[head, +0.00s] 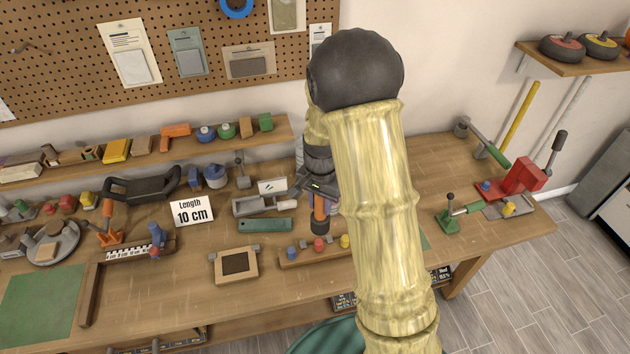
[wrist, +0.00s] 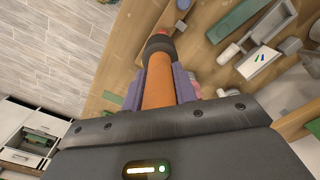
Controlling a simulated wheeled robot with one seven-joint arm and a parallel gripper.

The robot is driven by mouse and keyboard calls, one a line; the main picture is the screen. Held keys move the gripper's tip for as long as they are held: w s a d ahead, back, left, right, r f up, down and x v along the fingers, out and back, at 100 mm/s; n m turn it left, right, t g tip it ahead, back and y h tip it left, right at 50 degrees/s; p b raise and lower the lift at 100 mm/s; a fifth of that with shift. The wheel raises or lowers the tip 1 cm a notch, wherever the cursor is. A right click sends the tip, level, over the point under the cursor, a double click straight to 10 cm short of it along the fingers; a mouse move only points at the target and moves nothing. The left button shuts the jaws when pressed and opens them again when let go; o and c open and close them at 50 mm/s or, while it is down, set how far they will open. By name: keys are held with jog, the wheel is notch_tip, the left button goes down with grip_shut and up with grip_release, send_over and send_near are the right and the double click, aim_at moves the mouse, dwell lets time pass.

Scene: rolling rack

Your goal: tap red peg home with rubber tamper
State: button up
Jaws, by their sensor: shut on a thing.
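My gripper (head: 318,190) is shut on the rubber tamper (head: 320,222), which has an orange handle and a dark head. In the wrist view the tamper's orange handle (wrist: 158,92) runs between the fingers, with its black head beyond. The red peg (head: 319,244) stands in a low wooden strip (head: 300,261), between a blue peg (head: 291,252) and a yellow peg (head: 345,241). The tamper head appears just above and behind the red peg in the head view. I cannot tell whether they touch.
A wooden frame with a dark panel (head: 235,265) lies left of the strip. Behind are a green block (head: 265,225), a grey tray (head: 262,205) and a "Length 10 cm" card (head: 192,212). A red clamp (head: 518,178) stands at right. My arm hides part of the bench.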

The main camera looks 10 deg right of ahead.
jog(key=shift+w+r, duration=0.4)
jog(key=shift+w, duration=0.1)
jog(key=shift+s, duration=0.1)
notch_tip(320, 180, down, 5)
jog(key=b, duration=0.4)
jog(key=shift+r, duration=0.1)
dwell(0.4)
